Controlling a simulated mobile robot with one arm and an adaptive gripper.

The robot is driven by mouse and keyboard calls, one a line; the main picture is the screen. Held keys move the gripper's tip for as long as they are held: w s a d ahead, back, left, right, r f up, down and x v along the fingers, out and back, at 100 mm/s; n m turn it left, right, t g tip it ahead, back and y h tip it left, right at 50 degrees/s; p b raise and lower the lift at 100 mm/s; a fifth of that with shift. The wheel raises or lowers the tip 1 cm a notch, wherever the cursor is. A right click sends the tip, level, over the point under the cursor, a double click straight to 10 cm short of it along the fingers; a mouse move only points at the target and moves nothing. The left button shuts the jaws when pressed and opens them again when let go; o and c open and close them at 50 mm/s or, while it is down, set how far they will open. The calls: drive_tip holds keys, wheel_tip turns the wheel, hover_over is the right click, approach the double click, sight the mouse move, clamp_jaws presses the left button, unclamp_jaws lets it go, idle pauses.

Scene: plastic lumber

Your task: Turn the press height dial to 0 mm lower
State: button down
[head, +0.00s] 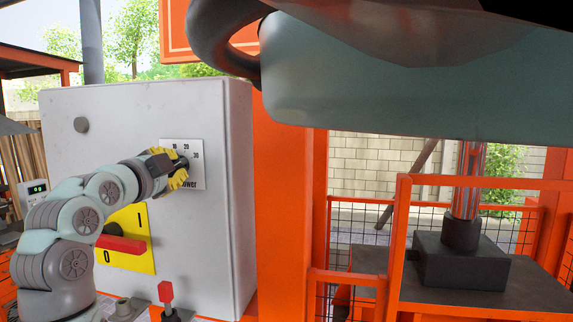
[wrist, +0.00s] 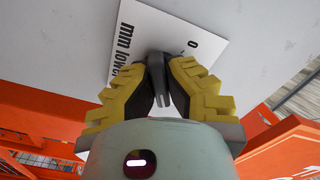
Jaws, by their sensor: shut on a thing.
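The press height dial's white scale plate (head: 198,172) is on the front of the grey cabinet; "10", "20", "30" and part of "lower" show there. In the wrist view the plate (wrist: 145,32) shows "0" and "mm lower". The dark grey dial knob (wrist: 159,82) stands between the yellow-and-black fingers of my gripper (wrist: 158,88). My gripper (head: 180,170) is shut on this knob, at the plate in the head view. The fingers hide most of the knob and part of the scale, so I cannot tell its exact setting.
The grey cabinet (head: 100,105) also carries a yellow switch plate (head: 135,260) with a red handle (head: 120,243), just below my arm. A red-topped lever (head: 166,292) stands below. The orange press frame (head: 284,220) is to the right, with a dark block (head: 460,265) on its table.

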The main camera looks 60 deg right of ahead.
drive_tip(key=shift+d+f+b, duration=0.1)
drive_tip(key=shift+f+b, duration=0.25)
drive_tip(key=shift+b, duration=0.5)
